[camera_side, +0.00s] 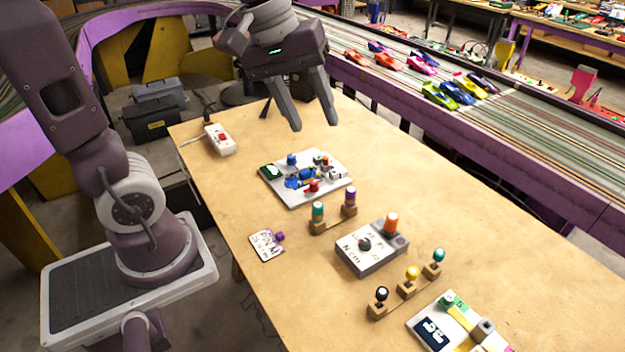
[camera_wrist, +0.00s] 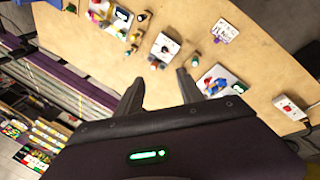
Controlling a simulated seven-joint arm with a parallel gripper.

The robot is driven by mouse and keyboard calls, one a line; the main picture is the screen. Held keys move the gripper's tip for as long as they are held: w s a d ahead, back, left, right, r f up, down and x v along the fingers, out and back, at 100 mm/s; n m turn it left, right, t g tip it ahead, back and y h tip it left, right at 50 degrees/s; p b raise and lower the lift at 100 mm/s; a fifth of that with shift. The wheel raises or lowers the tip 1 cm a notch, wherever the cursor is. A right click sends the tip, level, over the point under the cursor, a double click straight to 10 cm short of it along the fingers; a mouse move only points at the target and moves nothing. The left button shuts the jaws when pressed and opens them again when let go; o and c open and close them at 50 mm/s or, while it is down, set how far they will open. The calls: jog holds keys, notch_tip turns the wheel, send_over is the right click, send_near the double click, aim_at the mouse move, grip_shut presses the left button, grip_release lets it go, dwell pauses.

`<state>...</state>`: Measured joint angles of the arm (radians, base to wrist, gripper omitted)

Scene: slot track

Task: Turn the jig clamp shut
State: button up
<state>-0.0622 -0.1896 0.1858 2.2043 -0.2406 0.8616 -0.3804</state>
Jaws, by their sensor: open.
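The jig is a light grey plate (camera_side: 294,201) on the wooden table, with a blue part (camera_side: 297,180), a red knob (camera_side: 312,186) and other small fittings on it. I cannot tell which fitting is the clamp's handle or how far it is turned. The jig also shows in the wrist view (camera_wrist: 232,90), partly hidden by a finger.
A grey box with an orange knob and dial (camera_side: 372,258) stands in front of the jig. Wooden holders with coloured-topped tools (camera_side: 334,222) stand between. A white box with a red switch (camera_side: 220,139) lies left. A card (camera_side: 266,246) lies on the table. The slot track (camera_side: 480,110) runs behind.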

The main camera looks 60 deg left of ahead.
jog(key=w+a+f+n+g, duration=0.1)
jog(key=w+a+f+n, duration=0.7)
jog(key=w, duration=0.3)
jog(key=n+g+y, duration=0.2)
jog(key=n+g, duration=0.1)
jog(key=n, duration=0.7)
send_over(313, 181)
notch_tip(313, 181, down, 21)
jog(key=shift+f, duration=0.1)
notch_tip(313, 181, down, 7)
jog(key=shift+s+r, duration=0.1)
jog(key=shift+f, duration=0.3)
jog(key=shift+c, duration=0.5)
grip_shut()
